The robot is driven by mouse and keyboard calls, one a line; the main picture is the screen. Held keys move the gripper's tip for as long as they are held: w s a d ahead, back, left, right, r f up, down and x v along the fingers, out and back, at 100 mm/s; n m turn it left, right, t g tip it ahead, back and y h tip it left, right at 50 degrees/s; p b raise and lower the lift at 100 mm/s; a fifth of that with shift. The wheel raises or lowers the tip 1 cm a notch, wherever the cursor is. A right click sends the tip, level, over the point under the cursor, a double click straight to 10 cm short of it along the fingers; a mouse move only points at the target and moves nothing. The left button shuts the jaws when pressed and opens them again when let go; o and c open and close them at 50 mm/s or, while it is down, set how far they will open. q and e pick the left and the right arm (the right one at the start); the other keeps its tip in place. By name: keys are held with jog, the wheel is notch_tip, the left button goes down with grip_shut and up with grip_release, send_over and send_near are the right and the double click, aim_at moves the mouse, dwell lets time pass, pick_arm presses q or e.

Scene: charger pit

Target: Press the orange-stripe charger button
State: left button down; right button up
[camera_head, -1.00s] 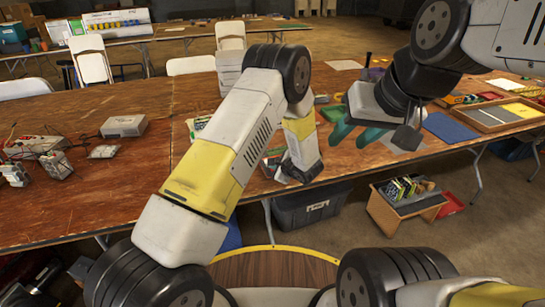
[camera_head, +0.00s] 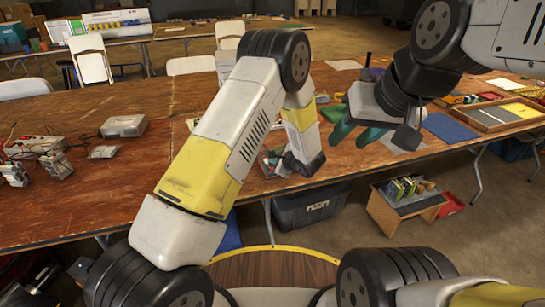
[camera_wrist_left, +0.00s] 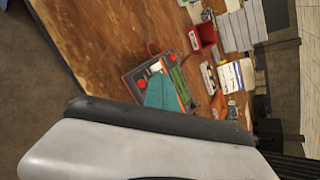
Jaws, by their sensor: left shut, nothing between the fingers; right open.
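In the left wrist view, the teal fingers of my left gripper (camera_wrist_left: 161,90) are shut and empty. They overlap a dark, charger-like unit (camera_wrist_left: 135,79) with red corner parts, a green block and a thin orange line beside them. I cannot tell whether the fingers touch it. No button can be made out; the fingers cover part of the unit. In the head view, my left wrist hides the fingers near the table's front edge, and only a bit of the unit (camera_head: 268,163) shows beside it. My right gripper (camera_head: 354,128) is open and empty over the table's right part.
A red bin (camera_wrist_left: 203,38) stands beyond the unit. Grey devices with cables (camera_head: 36,146) and a grey box (camera_head: 123,126) lie on the left of the wooden table (camera_head: 100,205). A blue mat (camera_head: 447,128) and a wooden tray (camera_head: 492,127) lie at right.

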pick_arm(q)
jog(key=shift+s+d+r, duration=0.1)
jog(key=shift+s+r, duration=0.05)
jog(key=shift+r, duration=0.7)
jog(key=shift+s+r, duration=0.15)
jog(key=shift+r, duration=0.65)
jog(key=s+a+r+n+g, duration=0.2)
jog(key=s+a+r+n, duration=0.35)
jog(key=a+r, duration=0.3)
jog(key=s+a+r+n+g, duration=0.3)
jog(key=s+a+r+n, duration=0.3)
jog(key=r, duration=0.3)
jog(key=s+r+n+h, duration=0.3)
jog(key=s+r, duration=0.3)
jog(key=s, duration=0.5)
jog(key=s+r+n+t+h, duration=0.1)
jog(key=s+r+n+h, duration=0.3)
jog(key=s, duration=0.8)
notch_tip(320, 180, up, 2)
jog(key=shift+a+n, duration=0.2)
jog(key=shift+n, duration=0.75)
